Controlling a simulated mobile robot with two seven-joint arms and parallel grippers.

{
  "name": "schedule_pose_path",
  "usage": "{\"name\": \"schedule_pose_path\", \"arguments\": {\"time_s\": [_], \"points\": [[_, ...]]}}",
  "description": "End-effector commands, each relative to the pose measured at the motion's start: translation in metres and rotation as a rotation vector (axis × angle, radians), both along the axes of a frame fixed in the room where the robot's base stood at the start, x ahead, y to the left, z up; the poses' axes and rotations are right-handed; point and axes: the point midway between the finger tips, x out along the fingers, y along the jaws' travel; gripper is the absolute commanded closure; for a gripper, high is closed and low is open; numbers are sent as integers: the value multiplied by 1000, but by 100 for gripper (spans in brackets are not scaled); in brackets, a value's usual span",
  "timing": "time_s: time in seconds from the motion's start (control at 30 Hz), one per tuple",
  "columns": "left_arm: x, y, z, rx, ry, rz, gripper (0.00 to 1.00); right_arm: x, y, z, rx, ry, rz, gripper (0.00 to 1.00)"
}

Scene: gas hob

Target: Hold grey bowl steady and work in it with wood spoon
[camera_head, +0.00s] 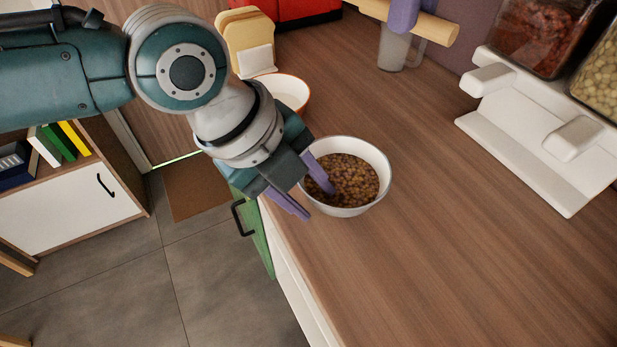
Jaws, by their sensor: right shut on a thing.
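The grey bowl (384,188), pale with a light rim, stands upright on the wooden counter near its left edge. It holds small brown and yellowish pieces. My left gripper (305,196) is open at the bowl's left rim. One purple finger reaches inside the bowl and the other is outside it, with a gap between them. At the top edge, a purple finger of my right gripper (404,14) lies across a thick pale wooden rod (437,28), seemingly the wood spoon's handle. The rest of the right gripper and the spoon's head are out of view.
A white bowl with an orange rim (292,92) and a toaster-like thing with bread slices (246,40) are behind my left arm. A translucent mug (393,50) stands under the rod. A white dispenser stand (540,140) is at right. The counter's front is clear.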

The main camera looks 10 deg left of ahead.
Motion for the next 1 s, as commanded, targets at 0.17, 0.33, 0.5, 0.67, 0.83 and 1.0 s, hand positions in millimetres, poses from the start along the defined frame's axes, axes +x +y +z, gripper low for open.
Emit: {"name": "schedule_pose_path", "arguments": {"time_s": [0.17, 0.33, 0.5, 0.67, 0.83, 1.0], "points": [[0, 0, 0, 0, 0, 0, 82, 0, 0, 0, 0, 0, 0, 100], [0, 0, 0, 0, 0, 1, 100, 0, 0, 0, 0, 0, 0, 100], [0, 0, 0, 0, 0, 1, 100, 0, 0, 0, 0, 0, 0, 100], [0, 0, 0, 0, 0, 1, 100, 0, 0, 0, 0, 0, 0, 100], [0, 0, 0, 1, 1, 0, 100, 0, 0, 0, 0, 0, 0, 100], [0, 0, 0, 1, 1, 0, 100, 0, 0, 0, 0, 0, 0, 100]]}}
